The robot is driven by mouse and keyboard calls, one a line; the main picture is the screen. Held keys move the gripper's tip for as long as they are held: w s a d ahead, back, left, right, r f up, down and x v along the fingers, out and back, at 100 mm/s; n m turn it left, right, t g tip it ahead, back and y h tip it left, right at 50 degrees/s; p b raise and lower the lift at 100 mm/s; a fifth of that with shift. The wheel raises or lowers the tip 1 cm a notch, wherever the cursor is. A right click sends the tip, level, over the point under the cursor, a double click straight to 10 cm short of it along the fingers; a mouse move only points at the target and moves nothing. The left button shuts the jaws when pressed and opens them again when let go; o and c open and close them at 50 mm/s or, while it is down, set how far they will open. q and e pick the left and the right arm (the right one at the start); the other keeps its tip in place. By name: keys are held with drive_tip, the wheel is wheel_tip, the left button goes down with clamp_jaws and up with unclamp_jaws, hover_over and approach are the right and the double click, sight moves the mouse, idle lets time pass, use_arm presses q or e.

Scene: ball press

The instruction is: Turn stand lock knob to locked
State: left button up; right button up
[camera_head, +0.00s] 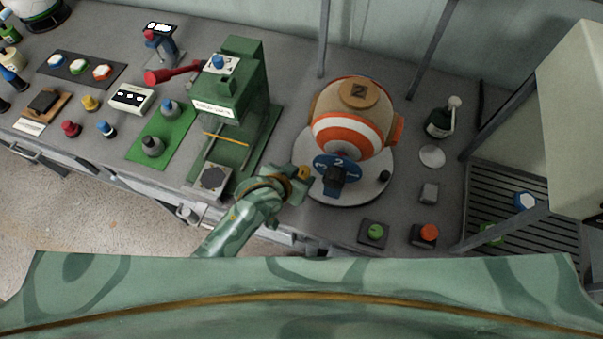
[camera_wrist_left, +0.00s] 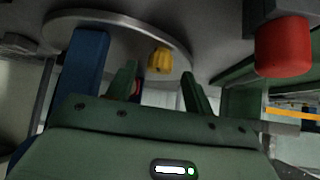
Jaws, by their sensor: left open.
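The round grey stand (camera_head: 350,195) holds the orange and white ball (camera_head: 350,120). A small yellow knob (camera_head: 304,170), which looks like the stand lock knob, sits at the stand's left edge. The yellow knob also shows in the left wrist view (camera_wrist_left: 159,60), under the stand's disc (camera_wrist_left: 120,20). My left gripper (camera_head: 299,180) is open and empty. In the left wrist view its fingers (camera_wrist_left: 159,75) point at the knob, which appears between the fingertips or just beyond them; contact cannot be told. The knob's lock marking cannot be read. My right gripper is not in view.
A blue numbered dial (camera_head: 337,168) with a dark block stands at the stand's front. The green press (camera_head: 240,90) with its red lever (camera_head: 172,75) stands left of it. Green (camera_head: 375,232) and orange (camera_head: 428,233) buttons lie front right. Right of the stand, some bench is clear.

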sight(304, 172)
use_arm(q)
drive_tip(key=shift+b+x, duration=0.35)
drive_tip(key=shift+x, duration=1.15)
drive_tip(key=c, duration=1)
